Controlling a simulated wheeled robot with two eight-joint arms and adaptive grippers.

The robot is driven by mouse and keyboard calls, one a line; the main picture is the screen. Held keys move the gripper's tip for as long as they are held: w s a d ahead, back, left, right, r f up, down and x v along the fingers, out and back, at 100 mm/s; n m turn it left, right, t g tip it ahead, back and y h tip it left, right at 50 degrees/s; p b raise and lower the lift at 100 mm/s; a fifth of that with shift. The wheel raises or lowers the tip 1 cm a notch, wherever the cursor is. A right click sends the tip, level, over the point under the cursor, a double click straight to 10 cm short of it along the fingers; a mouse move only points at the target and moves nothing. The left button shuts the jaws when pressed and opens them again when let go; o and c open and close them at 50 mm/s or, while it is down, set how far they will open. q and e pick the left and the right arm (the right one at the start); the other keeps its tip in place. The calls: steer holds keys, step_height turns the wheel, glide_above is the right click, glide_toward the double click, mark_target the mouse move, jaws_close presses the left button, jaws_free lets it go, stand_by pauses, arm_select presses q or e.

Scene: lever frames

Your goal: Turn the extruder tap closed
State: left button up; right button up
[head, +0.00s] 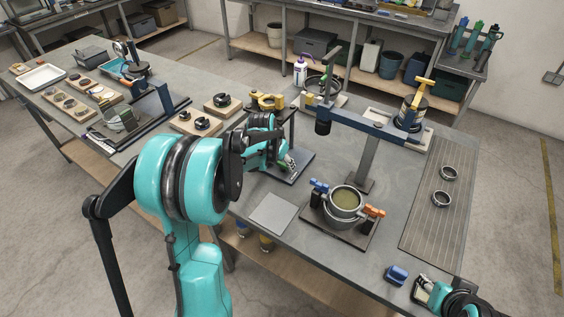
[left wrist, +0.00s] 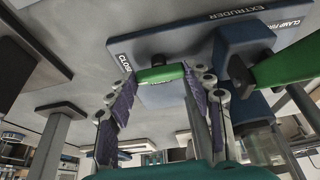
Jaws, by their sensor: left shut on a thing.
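In the left wrist view a green tap handle (left wrist: 160,74) lies between the fingers of my left gripper (left wrist: 162,98), which is shut on it. It sits against a dark blue body (left wrist: 215,50) with the labels EXTRUDER, CLAMP FIRST and a partly covered word starting CLOS. A second, larger green bar (left wrist: 288,62) is at the right. In the head view my left gripper (head: 284,163) is at the extruder stand's blue base plate (head: 296,172), and my arm hides most of the tap.
A grey pot (head: 328,208) with orange and blue handles stands on a dark board to the right. A grey square plate (head: 272,213) lies in front of the stand. A blue beam (head: 372,125) on a post crosses behind. Two rings lie on the ribbed mat (head: 437,222).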

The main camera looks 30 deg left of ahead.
arm_select(q)
steer(key=o, duration=1.1)
steer(key=shift+o, duration=0.2)
steer(key=v, duration=1.2)
